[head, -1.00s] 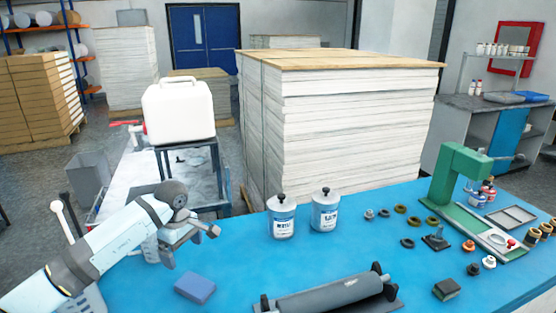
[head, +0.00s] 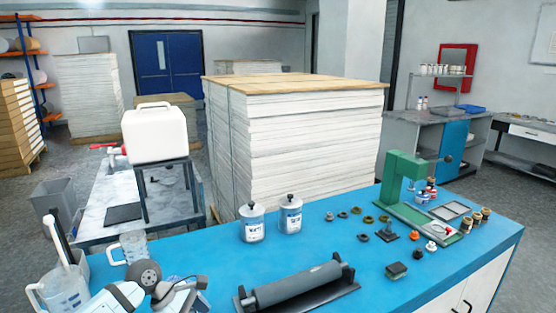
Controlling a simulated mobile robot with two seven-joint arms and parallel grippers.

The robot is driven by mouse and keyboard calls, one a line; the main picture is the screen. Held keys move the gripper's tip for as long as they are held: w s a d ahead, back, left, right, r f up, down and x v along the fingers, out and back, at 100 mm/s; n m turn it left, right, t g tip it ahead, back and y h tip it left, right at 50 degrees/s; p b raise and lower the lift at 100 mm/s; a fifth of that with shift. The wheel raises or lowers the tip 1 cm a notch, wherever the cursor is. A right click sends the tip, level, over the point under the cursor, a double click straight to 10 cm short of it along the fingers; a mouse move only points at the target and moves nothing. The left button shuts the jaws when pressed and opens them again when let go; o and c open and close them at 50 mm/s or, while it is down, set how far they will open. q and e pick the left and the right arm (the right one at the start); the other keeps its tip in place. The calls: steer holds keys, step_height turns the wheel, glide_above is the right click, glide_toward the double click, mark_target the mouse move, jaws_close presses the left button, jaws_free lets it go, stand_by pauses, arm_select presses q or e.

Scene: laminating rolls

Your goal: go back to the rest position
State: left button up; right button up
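My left arm comes in at the lower left, and its gripper (head: 182,295) is low over the near left part of the blue table (head: 215,262), partly cut off by the bottom edge. I cannot tell whether its fingers are open or shut, and I see nothing held in it. My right gripper is not in view. A grey roller (head: 297,284) lies in its dark cradle to the right of my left gripper, apart from it.
Two lidded tins (head: 252,224) stand behind the roller. A clear jug (head: 64,287) and a clear measuring cup (head: 131,247) stand near my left arm. A green press (head: 402,180) and several small parts occupy the right.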

arm_select(q)
steer(key=s+d+r+n+t+h+p, duration=0.5)
steer(key=s+d+n+t+h, duration=0.55)
steer(key=n, duration=0.95)
steer(key=s+a+f+n+y+p, duration=0.1)
steer(key=s+a+f+n+y, duration=0.2)
steer(key=n, duration=0.8)
steer(key=s+a+f+n+y+p, duration=0.1)
steer(key=s+a+f+n+y, duration=0.3)
steer(key=n, duration=0.7)
steer(key=s+a+f+n+y+p, duration=0.1)
steer(key=s+a+f+n+y, duration=0.2)
steer(key=n, duration=0.7)
steer(key=s+f+t+y, duration=0.1)
steer(key=s+f+y, duration=0.1)
steer(key=s+y, duration=0.2)
steer(key=shift+s+a+f+n, duration=0.35)
steer(key=shift+s+f+n, duration=0.05)
steer(key=shift+s, duration=0.5)
